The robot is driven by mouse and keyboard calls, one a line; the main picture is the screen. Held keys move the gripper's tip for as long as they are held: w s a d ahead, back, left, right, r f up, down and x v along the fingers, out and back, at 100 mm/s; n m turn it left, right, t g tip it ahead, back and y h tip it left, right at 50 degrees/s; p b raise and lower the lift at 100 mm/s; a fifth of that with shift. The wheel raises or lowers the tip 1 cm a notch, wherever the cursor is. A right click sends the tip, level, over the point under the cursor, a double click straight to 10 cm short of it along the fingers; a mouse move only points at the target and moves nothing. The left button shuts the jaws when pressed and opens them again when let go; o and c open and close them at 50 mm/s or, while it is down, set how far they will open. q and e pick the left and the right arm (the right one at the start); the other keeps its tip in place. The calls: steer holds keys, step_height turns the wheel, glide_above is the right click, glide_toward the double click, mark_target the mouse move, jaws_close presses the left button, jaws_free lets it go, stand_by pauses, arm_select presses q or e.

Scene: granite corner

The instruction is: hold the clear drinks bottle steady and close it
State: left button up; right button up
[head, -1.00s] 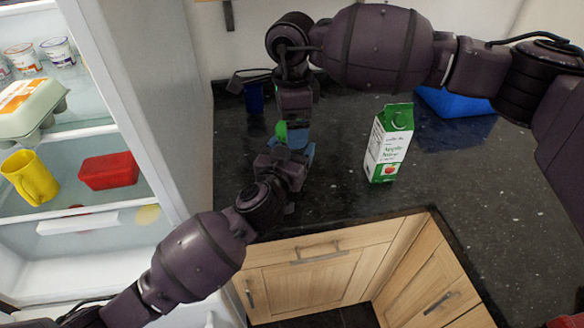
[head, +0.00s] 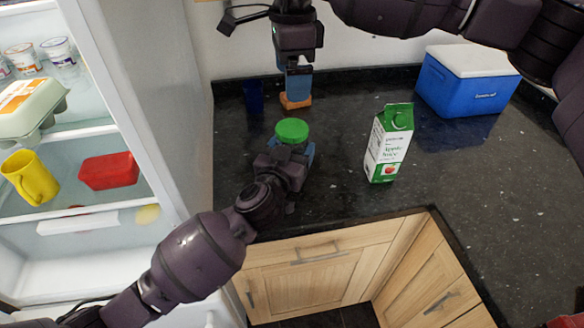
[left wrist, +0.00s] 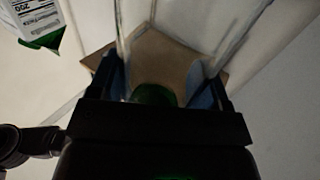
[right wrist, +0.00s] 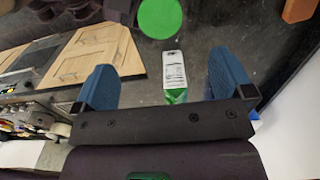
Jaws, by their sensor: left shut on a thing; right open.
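The clear drinks bottle shows in the left wrist view (left wrist: 150,60) as a transparent shape between my left fingers. Its green cap (head: 292,130) sits at the bottle's top, just above my left gripper (head: 289,154); I cannot tell how tight it is. The gripper and the viewing angle hide most of the bottle in the head view. My left gripper is shut on the bottle. My right gripper (head: 298,88) is open and empty, raised behind the cap and apart from it. The right wrist view shows the green cap (right wrist: 160,18) beyond its spread blue fingers.
A green and white apple juice carton (head: 388,145) stands right of the bottle. A blue cooler box (head: 462,90) is at the back right. An orange object (head: 296,102) and a dark blue object (head: 254,96) are at the back. The open fridge (head: 120,130) is on the left.

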steer(key=shift+r, duration=0.85)
arm_select(q)
steer(key=o, duration=1.8)
steer(key=shift+p+v, duration=0.7)
steer(key=shift+v, duration=4.75)
arm_select(e)
steer(key=shift+s+r, duration=0.1)
steer(key=shift+r, duration=0.8)
